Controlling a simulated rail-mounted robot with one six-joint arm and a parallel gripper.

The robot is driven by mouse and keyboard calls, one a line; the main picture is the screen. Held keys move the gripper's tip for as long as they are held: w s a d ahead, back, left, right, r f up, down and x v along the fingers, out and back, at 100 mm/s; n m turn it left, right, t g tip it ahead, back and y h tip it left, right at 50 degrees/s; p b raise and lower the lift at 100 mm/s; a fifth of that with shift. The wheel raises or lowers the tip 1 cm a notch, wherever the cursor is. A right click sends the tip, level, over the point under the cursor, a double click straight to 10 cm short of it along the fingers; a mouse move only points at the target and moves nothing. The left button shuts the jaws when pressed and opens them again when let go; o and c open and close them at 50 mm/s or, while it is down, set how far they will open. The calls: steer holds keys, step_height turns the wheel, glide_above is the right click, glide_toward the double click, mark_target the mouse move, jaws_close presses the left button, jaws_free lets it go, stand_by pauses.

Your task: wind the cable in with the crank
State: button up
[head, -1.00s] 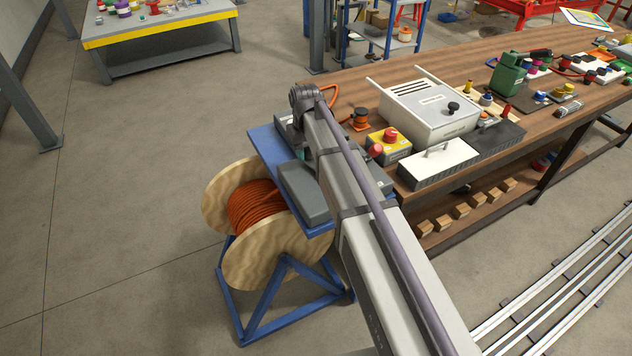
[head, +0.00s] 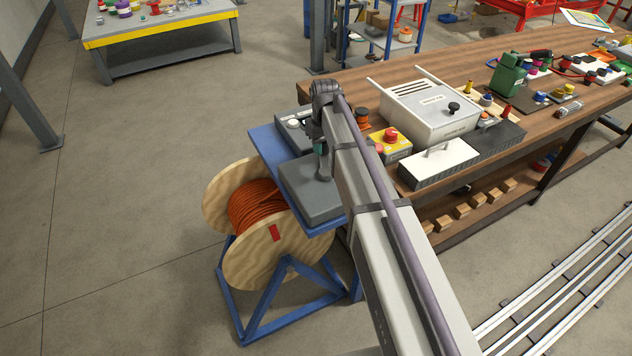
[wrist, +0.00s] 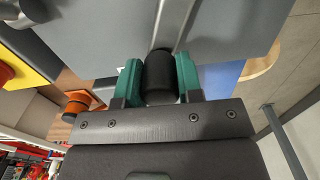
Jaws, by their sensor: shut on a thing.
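The cable reel is a wooden drum (head: 255,262) wound with orange cable (head: 256,205), on a blue stand (head: 268,312). A red mark (head: 275,233) shows on its near flange. A grey box (head: 308,190) sits on the blue top plate beside the drum. In the wrist view, my gripper (wrist: 160,78) has its green fingers shut on the black crank grip (wrist: 161,80), one on each side. The metal crank arm (wrist: 174,22) runs from the grip across the grey box face. In the head view my arm hides most of the crank.
The wooden workbench (head: 480,62) stands right of the reel. On its near end are a yellow box with a red button (head: 391,137), a white-topped box with a handle (head: 438,160) and a white unit (head: 428,105). Floor left of the reel is clear.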

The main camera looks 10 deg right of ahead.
steer(key=shift+s+d, duration=0.25)
steer(key=shift+d, duration=0.7)
steer(key=shift+s+d, duration=0.4)
steer(key=shift+d, duration=0.2)
steer(key=shift+s+d, duration=0.35)
steer(key=shift+d, duration=0.25)
steer(key=shift+s+d, duration=0.5)
steer(key=shift+s, duration=0.3)
steer(key=shift+s+d, duration=0.15)
steer(key=shift+d, duration=0.05)
steer(key=shift+s+d, duration=0.25)
steer(key=shift+s, duration=0.35)
steer(key=o, duration=0.9)
steer(key=shift+o, duration=0.2)
step_height(320, 180, up, 11)
steer(key=p, duration=1)
steer(key=shift+p, duration=0.4)
